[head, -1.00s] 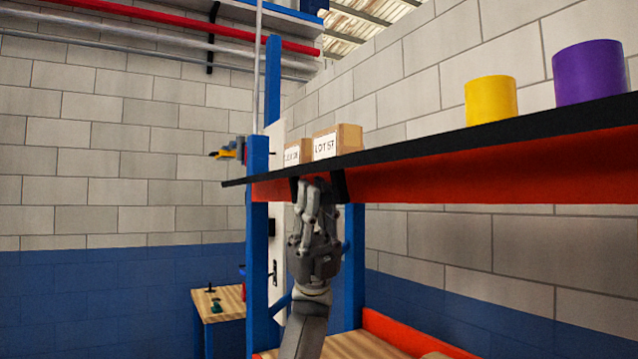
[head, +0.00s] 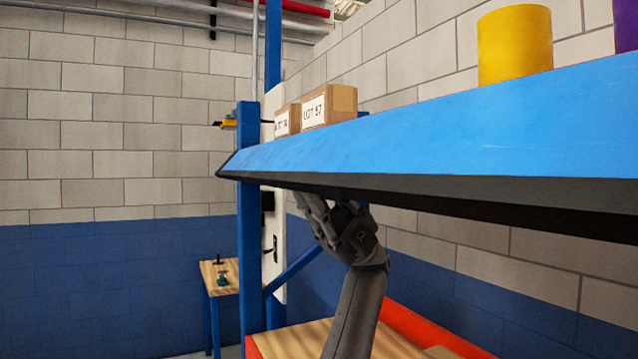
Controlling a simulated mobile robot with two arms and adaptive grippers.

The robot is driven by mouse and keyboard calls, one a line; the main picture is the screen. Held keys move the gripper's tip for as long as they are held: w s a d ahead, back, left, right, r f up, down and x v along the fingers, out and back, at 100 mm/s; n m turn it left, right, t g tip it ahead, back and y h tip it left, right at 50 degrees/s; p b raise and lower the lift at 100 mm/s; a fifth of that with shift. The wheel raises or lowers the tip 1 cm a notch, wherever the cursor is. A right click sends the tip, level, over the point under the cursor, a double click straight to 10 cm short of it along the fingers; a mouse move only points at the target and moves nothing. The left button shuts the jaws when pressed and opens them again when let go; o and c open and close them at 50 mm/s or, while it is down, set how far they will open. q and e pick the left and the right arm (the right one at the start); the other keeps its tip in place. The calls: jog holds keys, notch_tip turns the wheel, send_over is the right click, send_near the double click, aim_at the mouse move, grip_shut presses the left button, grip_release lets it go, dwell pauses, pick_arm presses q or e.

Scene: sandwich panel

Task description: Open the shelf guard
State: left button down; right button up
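The shelf guard (head: 430,135) is a long panel along the front of the upper shelf. Its broad blue face shows, with a black strip (head: 450,196) along its lower edge. It slopes outward and covers the shelf's front beam. One grey gripper (head: 328,212) is just under the guard's lower edge, left of the picture's middle. My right gripper is not in view.
Two labelled cardboard boxes (head: 328,106) and a yellow cylinder (head: 515,45) stand on the shelf; a purple one (head: 626,25) is cut off at right. A blue post (head: 250,230) stands left of the gripper. Below is a lower wooden shelf (head: 300,343).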

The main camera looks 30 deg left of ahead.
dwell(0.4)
pick_arm(q)
jog(key=c, duration=1.4)
grip_release()
jog(key=shift+c, duration=0.2)
